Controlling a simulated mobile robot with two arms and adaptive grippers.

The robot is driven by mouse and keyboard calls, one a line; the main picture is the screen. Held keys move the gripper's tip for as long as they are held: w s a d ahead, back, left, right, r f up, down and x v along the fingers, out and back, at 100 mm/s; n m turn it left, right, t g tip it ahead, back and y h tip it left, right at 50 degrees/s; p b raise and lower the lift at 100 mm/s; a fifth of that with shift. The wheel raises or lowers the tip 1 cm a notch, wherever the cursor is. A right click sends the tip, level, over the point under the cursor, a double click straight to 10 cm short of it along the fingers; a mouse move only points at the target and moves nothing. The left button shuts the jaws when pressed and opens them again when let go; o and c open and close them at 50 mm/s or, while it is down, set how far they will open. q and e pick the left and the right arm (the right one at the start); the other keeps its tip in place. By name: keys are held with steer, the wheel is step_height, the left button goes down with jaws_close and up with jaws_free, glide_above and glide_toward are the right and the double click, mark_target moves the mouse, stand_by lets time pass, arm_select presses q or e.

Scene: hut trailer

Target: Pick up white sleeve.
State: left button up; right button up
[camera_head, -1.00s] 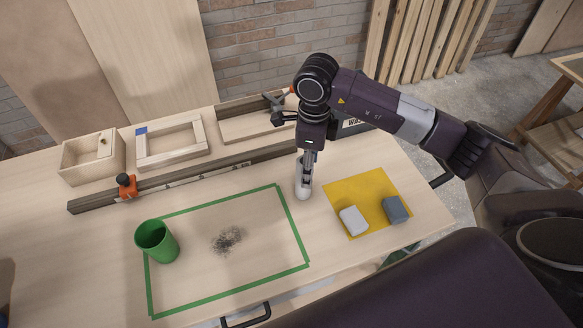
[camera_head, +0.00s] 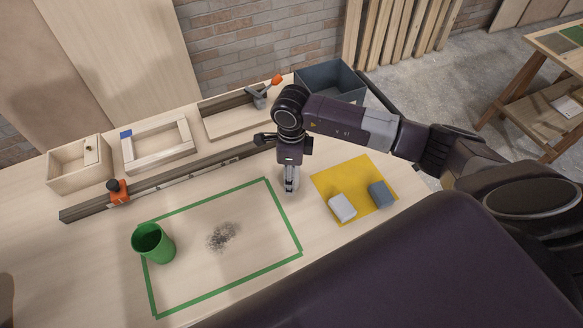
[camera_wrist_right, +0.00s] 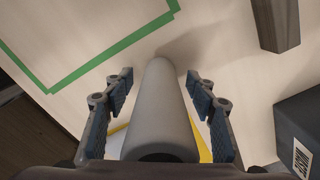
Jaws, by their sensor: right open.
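The white sleeve (camera_wrist_right: 160,110), a plain pale cylinder, runs lengthwise between the fingers of my right gripper (camera_wrist_right: 159,77) in the right wrist view. The gripper is open, with one finger on each side and a visible gap to the sleeve on both sides. In the head view my right gripper (camera_head: 290,178) points down at the table, just right of the green taped outline. The sleeve (camera_head: 291,186) shows there only as a small pale piece, mostly hidden by the gripper. My left gripper is not in view.
A yellow mat (camera_head: 355,175) with a white block (camera_head: 342,207) and a blue-grey block (camera_head: 382,194) lies close on the right. A green cup (camera_head: 154,243) stands at the taped outline's left. A dark bin (camera_head: 330,82) and a long rail (camera_head: 190,172) lie behind.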

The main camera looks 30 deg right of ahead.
steer(key=shift+c, duration=0.6)
steer(key=c, duration=1.2)
steer(key=shift+o, duration=0.2)
steer(key=shift+r, duration=0.1)
steer(key=shift+w+r, duration=0.1)
steer(key=shift+r, duration=0.45)
step_height(320, 180, up, 17)
steer(key=b, duration=0.4)
steer(key=shift+r, duration=0.9)
